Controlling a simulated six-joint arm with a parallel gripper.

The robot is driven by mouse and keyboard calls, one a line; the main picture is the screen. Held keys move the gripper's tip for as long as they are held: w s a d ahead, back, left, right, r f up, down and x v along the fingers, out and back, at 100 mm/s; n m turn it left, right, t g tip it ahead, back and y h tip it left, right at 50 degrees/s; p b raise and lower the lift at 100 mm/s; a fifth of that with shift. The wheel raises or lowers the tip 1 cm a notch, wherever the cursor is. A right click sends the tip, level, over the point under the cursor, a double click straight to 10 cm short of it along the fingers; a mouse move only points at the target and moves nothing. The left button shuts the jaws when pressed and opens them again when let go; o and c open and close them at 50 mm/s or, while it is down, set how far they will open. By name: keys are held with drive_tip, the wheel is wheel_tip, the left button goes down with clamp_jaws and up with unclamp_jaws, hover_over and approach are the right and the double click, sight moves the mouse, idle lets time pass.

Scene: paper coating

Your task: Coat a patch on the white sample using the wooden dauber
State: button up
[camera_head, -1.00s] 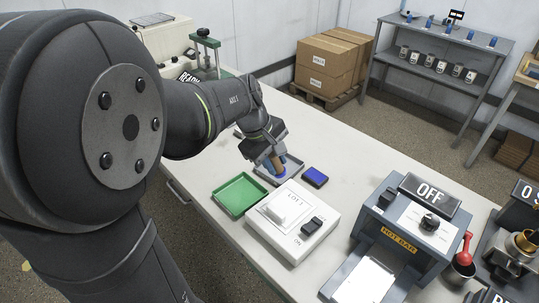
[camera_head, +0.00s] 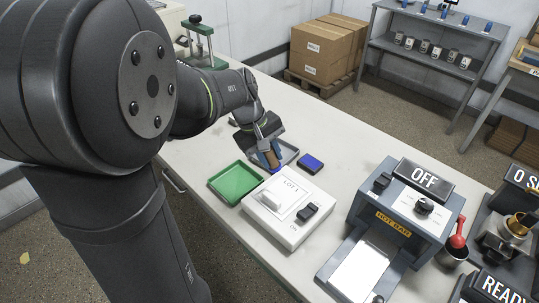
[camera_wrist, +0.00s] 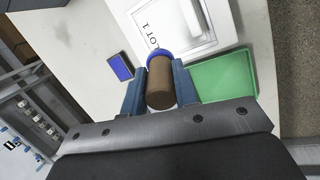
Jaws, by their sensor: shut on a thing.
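My gripper (camera_wrist: 160,88) is shut on the wooden dauber (camera_wrist: 160,85), a brown cylinder with a blue end; its fingers sit on both sides of it. In the head view the dauber (camera_head: 270,156) is tilted, its blue end down beside the far edge of a white box (camera_head: 288,232). I cannot tell whether the blue end touches anything. A white sheet (camera_head: 362,272) lies in the hot bar machine.
A green tray (camera_head: 236,182) lies left of the white box. The hot bar machine (camera_head: 395,228), with an OFF sign, stands at right. The table behind the pad is clear.

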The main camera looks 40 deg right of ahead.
sight(272, 172)
drive_tip(key=m, duration=0.3)
drive_tip(key=m+g+y, duration=0.1)
drive_tip(key=m, duration=0.2)
drive_tip(key=shift+r+y, duration=0.2)
drive_tip(key=shift+y, duration=0.1)
drive_tip(key=shift+f, duration=3.35)
drive_tip(key=shift+s+f, duration=0.5)
drive_tip(key=shift+s, duration=2.95)
drive_tip(key=shift+w+f, duration=0.1)
drive_tip(key=shift+w, duration=3.45)
drive_tip(key=shift+s+d, duration=0.25)
drive_tip(key=shift+s, duration=3.5)
drive_tip(key=shift+w, duration=3.55)
drive_tip(key=shift+w+r, duration=0.15)
drive_tip(key=shift+r, duration=3.9)
